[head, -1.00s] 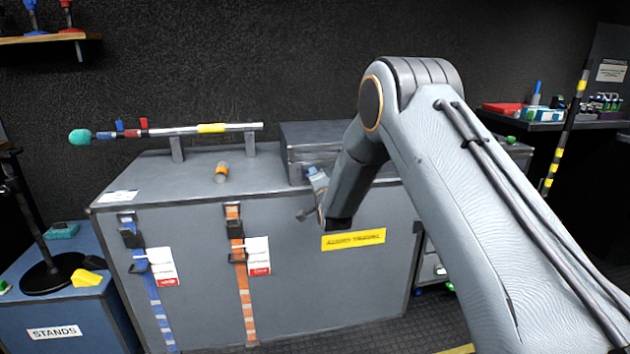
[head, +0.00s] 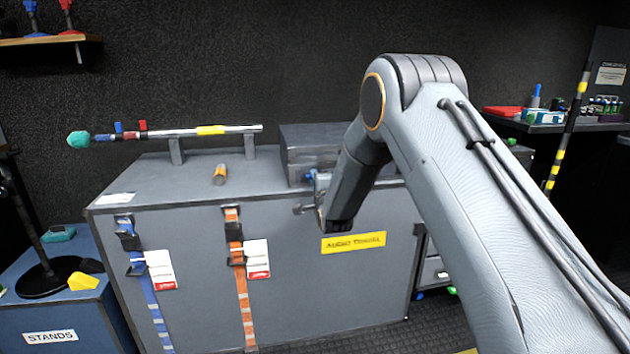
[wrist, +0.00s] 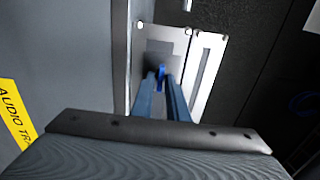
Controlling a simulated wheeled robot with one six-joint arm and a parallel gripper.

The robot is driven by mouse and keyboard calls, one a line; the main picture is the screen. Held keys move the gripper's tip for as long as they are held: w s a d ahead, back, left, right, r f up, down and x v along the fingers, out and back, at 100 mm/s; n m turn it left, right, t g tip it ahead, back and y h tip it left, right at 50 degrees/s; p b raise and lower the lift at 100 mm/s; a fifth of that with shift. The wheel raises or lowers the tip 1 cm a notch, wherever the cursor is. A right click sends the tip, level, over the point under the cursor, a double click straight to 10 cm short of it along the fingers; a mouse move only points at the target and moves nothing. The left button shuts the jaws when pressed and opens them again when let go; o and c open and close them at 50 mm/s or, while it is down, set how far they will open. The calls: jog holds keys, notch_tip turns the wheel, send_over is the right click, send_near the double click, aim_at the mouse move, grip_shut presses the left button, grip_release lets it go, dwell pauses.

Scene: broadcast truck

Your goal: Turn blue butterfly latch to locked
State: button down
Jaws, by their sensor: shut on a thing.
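The blue butterfly latch (wrist: 161,71) shows as a small blue piece between my fingertips in the wrist view. It sits in front of a pale metal plate (wrist: 183,45) with round fasteners at its corners. My gripper (wrist: 162,80) is shut on the latch, and its fingers hide most of it. The latch's exact angle is hard to tell.
Blue (head: 152,290) and orange (head: 240,290) straps hang to the left.

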jog(key=c, duration=1.9)
grip_release()
jog(key=shift+v, duration=3.9)
